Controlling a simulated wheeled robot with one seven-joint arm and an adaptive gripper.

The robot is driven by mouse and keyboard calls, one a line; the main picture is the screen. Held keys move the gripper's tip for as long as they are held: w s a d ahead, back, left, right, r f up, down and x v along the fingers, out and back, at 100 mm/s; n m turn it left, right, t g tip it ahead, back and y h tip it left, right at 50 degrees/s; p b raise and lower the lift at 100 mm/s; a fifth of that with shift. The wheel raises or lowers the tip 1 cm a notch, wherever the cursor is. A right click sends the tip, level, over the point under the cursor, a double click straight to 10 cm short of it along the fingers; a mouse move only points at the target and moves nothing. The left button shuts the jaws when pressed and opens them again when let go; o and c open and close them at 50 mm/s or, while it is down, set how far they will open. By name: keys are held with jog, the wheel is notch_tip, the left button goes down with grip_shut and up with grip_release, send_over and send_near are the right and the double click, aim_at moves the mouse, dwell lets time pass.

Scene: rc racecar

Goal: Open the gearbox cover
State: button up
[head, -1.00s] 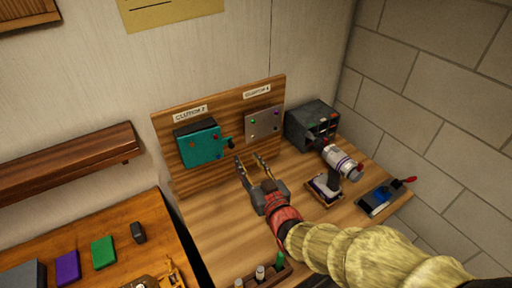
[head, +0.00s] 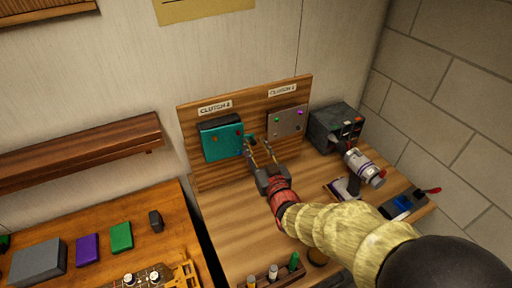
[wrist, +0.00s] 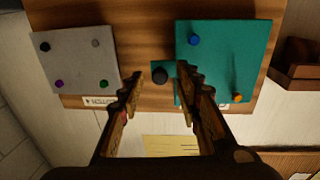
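The teal gearbox cover (head: 223,143) stands shut against the upright wooden board under a clutch label. It shows right of centre in the wrist view (wrist: 228,62), which is upside down. A dark knob (wrist: 160,74) sticks out beside its edge. My gripper (head: 258,146) is in front of the board, close to the knob. In the wrist view my gripper (wrist: 162,82) is open, with one finger on each side of the knob. The fingers hold nothing. I cannot tell whether the right-hand finger touches the teal cover's edge.
A grey plate (head: 287,122) with coloured buttons is on the board, right of the cover. A dark box (head: 333,128), a white cylinder (head: 364,168) and a blue-black device (head: 404,204) stand at right. Several markers are in a holder (head: 270,278) in front. Another workbench (head: 185,230) is at left.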

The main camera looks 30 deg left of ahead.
grip_shut()
dwell(0.5)
dwell(0.4)
